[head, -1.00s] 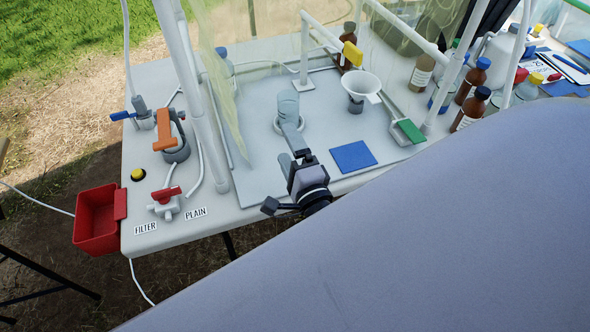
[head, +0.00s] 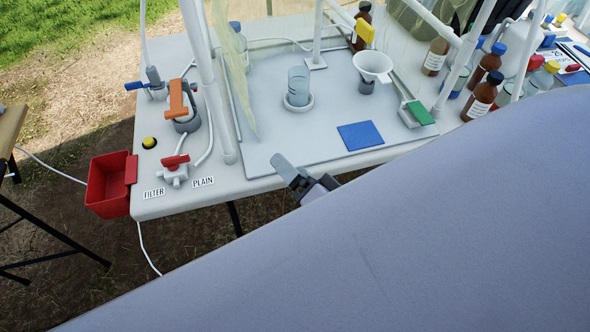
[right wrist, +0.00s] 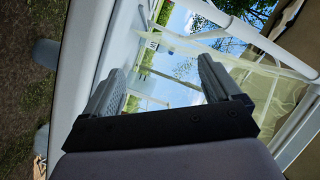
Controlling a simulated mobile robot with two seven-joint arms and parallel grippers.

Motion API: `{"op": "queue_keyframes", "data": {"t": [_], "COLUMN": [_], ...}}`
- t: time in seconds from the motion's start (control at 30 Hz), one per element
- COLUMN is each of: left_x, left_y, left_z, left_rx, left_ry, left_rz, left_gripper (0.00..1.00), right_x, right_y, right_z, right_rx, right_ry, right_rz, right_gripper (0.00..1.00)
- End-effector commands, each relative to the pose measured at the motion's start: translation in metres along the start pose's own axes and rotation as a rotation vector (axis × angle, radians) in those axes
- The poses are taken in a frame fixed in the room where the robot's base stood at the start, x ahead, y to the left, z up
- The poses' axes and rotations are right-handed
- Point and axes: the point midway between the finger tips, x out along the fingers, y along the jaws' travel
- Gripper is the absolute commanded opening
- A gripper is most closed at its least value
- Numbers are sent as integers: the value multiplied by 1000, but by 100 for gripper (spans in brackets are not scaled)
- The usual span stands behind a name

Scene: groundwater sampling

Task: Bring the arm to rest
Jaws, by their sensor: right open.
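My right gripper (head: 287,172) shows at the front edge of the white table (head: 260,184) in the head view, partly hidden behind a large pale part of my own arm. In the right wrist view its two grey fingers (right wrist: 160,92) stand apart with nothing between them. A clear cup (head: 298,86) stands upright in a round white holder behind the gripper, apart from it. My left gripper is not in either view.
A white frame (head: 205,80) with clear sheeting stands on the table. A blue square pad (head: 360,135), a white funnel (head: 373,66) and brown bottles (head: 481,97) are to the right. A red bin (head: 108,187) hangs at the left edge. Bare ground lies in front.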

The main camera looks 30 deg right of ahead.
Motion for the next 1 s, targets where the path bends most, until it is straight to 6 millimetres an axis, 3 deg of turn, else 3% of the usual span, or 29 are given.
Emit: {"op": "queue_keyframes", "data": {"t": [0.37,0.47,0.7,0.83,1.0], "left_x": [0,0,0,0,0], "left_y": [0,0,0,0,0], "left_z": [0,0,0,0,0], "left_rx": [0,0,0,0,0], "left_ry": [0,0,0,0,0], "left_rz": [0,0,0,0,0], "left_gripper": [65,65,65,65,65], "right_x": [-2,-12,-62,-86,-100], "right_y": [2,10,53,75,88], "right_z": [3,16,56,65,67], "right_rx": [-28,-147,-657,-872,-997], "right_ry": [-16,-80,-360,-482,-552], "right_rz": [5,28,128,175,204], "right_gripper": [91,91,91,91,91]}}
